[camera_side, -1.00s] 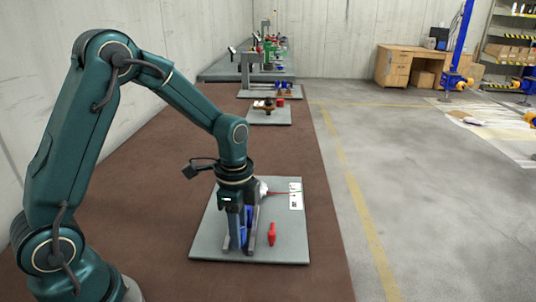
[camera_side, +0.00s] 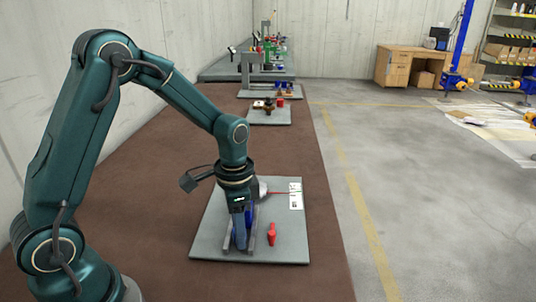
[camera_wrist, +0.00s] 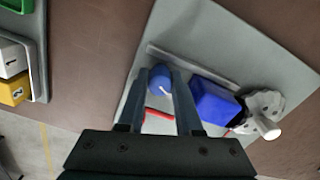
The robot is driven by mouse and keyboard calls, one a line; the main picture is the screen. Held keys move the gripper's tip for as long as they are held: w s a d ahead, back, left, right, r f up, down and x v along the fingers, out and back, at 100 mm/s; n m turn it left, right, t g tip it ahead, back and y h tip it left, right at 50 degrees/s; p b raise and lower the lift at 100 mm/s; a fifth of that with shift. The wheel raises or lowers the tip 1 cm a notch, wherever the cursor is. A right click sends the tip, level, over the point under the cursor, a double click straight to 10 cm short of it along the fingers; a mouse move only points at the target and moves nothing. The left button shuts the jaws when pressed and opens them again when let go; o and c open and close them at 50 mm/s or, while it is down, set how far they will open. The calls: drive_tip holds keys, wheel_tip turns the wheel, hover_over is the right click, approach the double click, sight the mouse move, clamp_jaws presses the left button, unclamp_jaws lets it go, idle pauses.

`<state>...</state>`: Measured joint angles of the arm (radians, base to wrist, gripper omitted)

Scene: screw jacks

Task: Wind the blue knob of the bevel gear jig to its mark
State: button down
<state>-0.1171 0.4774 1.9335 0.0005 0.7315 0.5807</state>
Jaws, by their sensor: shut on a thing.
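The bevel gear jig stands on a grey plate (camera_side: 215,235) in front of my arm. Its blue knob (camera_wrist: 160,79), with a pale mark on it, lies between my fingertips in the wrist view. My gripper (camera_wrist: 161,84) is shut on the knob; it reaches straight down in the side view and hides most of the jig. A blue block (camera_wrist: 213,102) and grey gear parts (camera_wrist: 262,108) with a pale shaft sit to the right of the knob. A thin red pointer reaches onto a white marked card (camera_side: 295,196) in the side view; its exact reading is too small to tell.
A small red piece (camera_side: 272,234) stands on the plate right of my gripper. Another plate with parts (camera_side: 270,117) lies farther back on the brown strip. Numbered white and yellow blocks (camera_wrist: 14,90) show at the wrist view's left.

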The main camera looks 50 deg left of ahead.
drive_tip(key=shift+n, duration=0.3)
drive_tip(key=c, duration=0.6)
unclamp_jaws()
